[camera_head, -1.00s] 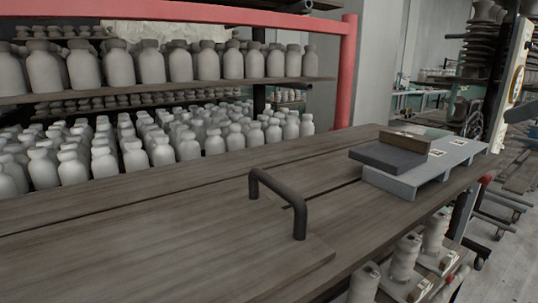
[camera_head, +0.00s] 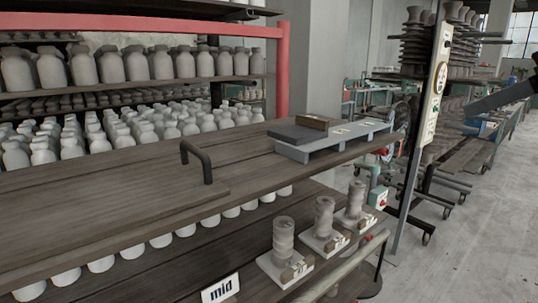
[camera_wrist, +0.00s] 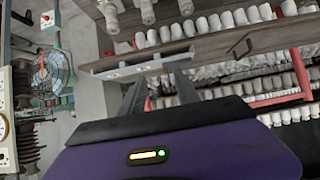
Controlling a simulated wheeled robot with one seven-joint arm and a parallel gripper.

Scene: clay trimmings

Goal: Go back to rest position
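My gripper (camera_wrist: 160,86) shows in the wrist view, beyond its purple housing with a small lit indicator. Its two grey fingers are apart, with nothing held between them; shelf and pots show in the gap. In the head view, a dark part that looks like my arm enters at the right edge, in the air above the aisle, clear of the shelving. The fingertips cannot be made out there.
A wooden worktop (camera_head: 110,210) with a dark handle (camera_head: 208,165) fills the left. A grey stand (camera_head: 335,140) bears a dark block (camera_head: 297,134) and a brown one. Clay pieces (camera_head: 324,215) stand on the lower shelf. Open floor (camera_head: 455,245) lies at right.

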